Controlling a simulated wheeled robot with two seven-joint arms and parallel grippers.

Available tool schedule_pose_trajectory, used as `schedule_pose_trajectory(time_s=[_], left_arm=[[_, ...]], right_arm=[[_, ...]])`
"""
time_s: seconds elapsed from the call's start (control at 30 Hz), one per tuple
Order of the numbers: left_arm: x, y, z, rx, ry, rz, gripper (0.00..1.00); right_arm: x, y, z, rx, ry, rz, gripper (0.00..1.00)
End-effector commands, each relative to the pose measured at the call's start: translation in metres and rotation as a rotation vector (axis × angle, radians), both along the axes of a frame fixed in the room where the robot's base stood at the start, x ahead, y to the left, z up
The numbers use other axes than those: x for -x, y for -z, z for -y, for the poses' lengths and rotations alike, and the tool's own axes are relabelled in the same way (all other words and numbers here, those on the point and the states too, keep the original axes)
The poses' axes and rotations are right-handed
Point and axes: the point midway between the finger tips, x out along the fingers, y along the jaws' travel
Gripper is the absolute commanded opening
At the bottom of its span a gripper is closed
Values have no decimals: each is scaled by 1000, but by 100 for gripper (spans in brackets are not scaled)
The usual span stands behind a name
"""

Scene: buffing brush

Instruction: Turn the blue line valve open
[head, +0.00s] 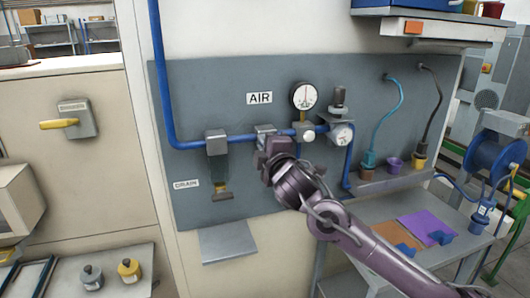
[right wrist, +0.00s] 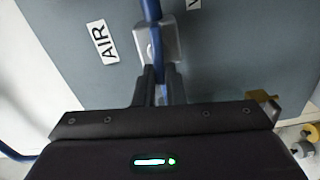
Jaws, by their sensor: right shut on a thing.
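The blue line (head: 189,145) runs down the left of the grey wall panel, then right below the AIR sign. A grey valve block (head: 265,130) sits on it, left of the round gauge. My right gripper (head: 272,148) is at this block and hides part of it. In the right wrist view the grey block (right wrist: 171,40) shows ahead of the fingers. My right gripper (right wrist: 161,88) is shut on a narrow blue valve handle (right wrist: 157,62) in front of the block. The handle's exact angle is hard to tell. My left gripper is out of view.
A pressure gauge (head: 304,95) and a regulator (head: 340,132) stand right of the valve. A drain bowl unit (head: 217,145) hangs at its left. A small shelf (head: 228,240) juts out below. A workbench (head: 365,210) stands at the lower right.

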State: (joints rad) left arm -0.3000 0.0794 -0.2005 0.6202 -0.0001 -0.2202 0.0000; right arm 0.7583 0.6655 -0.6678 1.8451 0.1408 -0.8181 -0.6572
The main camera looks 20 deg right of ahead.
Motion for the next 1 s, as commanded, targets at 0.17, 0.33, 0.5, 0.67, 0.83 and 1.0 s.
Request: schedule_pose_trajectory(time_s=[0.17,0.33,0.5,0.67,0.83,1.0], left_arm=[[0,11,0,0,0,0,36],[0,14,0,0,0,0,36],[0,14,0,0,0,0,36],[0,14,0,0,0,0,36],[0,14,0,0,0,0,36],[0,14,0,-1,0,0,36]], right_arm=[[0,5,-1,81,-1,1,0],[0,5,-1,122,-1,2,0],[0,5,-1,137,-1,2,0],[0,5,-1,139,-1,1,0],[0,5,-1,139,-1,1,0],[0,4,-1,138,-1,2,31]])
